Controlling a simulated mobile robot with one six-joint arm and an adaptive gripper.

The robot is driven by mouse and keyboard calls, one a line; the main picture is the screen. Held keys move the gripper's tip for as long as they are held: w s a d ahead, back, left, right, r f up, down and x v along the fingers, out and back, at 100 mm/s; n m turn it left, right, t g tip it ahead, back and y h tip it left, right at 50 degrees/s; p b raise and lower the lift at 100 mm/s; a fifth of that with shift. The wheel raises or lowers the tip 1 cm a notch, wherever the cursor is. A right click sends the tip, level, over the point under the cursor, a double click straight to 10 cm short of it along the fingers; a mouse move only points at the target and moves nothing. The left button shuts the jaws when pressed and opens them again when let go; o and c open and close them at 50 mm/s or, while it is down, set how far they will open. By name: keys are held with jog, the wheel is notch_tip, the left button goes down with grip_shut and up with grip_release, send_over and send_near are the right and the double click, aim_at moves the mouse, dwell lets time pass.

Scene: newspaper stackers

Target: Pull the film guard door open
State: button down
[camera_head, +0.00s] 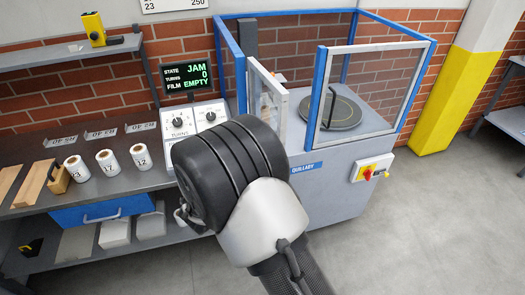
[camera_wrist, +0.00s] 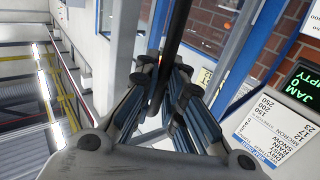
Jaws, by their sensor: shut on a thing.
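The film wrapper's turntable stands inside a guard of blue posts and clear panels. A narrow white-framed guard panel (camera_head: 268,103) shows at a steep angle at the front left, its lower part hidden behind my arm. A wider clear panel (camera_head: 375,90) at the front right has a black upright handle (camera_head: 329,107), with no gripper on it. In the wrist view my gripper (camera_wrist: 163,88) is shut on a dark bar (camera_wrist: 178,25) that runs up between its fingers; it looks like a door handle. My gripper is mostly hidden in the head view.
A display (camera_head: 186,83) reads JAM and FILM EMPTY above a panel with two dials (camera_head: 210,116). A bench with several film rolls (camera_head: 108,162) and a blue drawer (camera_head: 105,211) stands at the left. A red switch (camera_head: 367,174) sits on the machine's front. Floor (camera_head: 420,230) at right is clear.

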jog(key=shift+r, duration=0.1)
jog(key=c, duration=1.7)
grip_release()
jog(key=v, duration=1.2)
